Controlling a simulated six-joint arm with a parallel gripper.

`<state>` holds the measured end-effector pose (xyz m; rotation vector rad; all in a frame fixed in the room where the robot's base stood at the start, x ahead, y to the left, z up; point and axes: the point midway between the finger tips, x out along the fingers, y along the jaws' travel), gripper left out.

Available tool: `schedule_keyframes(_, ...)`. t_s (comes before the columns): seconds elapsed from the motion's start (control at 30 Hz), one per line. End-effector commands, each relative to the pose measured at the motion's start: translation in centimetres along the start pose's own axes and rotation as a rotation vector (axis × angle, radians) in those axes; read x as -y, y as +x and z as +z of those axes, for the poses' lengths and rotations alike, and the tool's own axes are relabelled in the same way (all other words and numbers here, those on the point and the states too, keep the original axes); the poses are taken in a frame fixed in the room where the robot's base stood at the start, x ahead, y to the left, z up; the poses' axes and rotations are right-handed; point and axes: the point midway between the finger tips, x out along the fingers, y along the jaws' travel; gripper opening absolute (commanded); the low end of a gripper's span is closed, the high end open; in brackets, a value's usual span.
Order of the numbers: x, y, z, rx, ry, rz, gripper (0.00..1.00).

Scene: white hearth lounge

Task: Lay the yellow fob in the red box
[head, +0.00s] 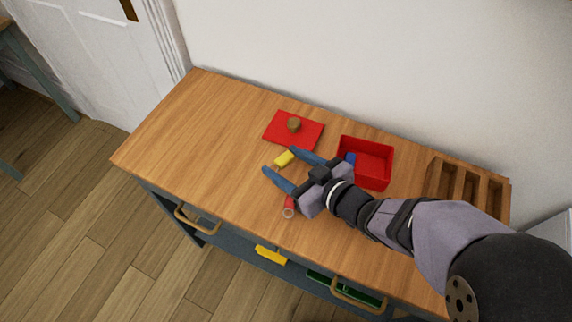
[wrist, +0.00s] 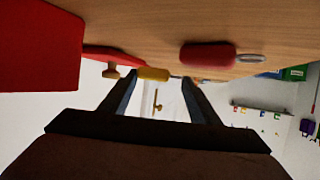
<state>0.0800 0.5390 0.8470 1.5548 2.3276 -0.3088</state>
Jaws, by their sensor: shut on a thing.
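The yellow fob (head: 285,158) is held lengthwise between the two blue fingertips of my gripper (head: 278,161). In the wrist view the yellow fob (wrist: 153,73) spans the gap between the fingertips (wrist: 157,76), its ring at the right end. The open red box (head: 376,164) stands on the worktop behind and right of my gripper, partly hidden by it. A small blue thing (head: 350,158) shows at the box's left inside. In the wrist view the red box (wrist: 40,45) is at the far left. A flat red lid (head: 281,128) with a brown knob (head: 294,125) lies left of the box.
A red fob (head: 289,203) with a ring lies near my gripper, towards the front edge; it also shows in the wrist view (wrist: 208,54). A wooden compartment tray (head: 433,178) stands at the right end. The worktop's left part (head: 190,130) is clear. A white wall runs behind.

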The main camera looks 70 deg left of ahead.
Motion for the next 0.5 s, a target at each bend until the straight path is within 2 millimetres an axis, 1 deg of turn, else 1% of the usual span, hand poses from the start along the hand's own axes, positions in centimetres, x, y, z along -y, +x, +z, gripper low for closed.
schedule_keyframes(0.03, 0.0, -0.4, -1.0, -0.003, -0.004, 0.002, 0.31)
schedule_keyframes(0.1, 0.0, -0.9, -2.2, -0.004, -0.004, 0.001, 0.31)
schedule_keyframes(0.3, 0.0, -2.2, -5.2, -0.003, -0.004, 0.002, 0.31)
schedule_keyframes(0.4, 0.0, -2.6, -6.4, -0.002, -0.002, 0.001, 0.31)
schedule_keyframes(0.5, 0.0, -2.9, -7.0, 0.000, -0.001, 0.001, 0.31)
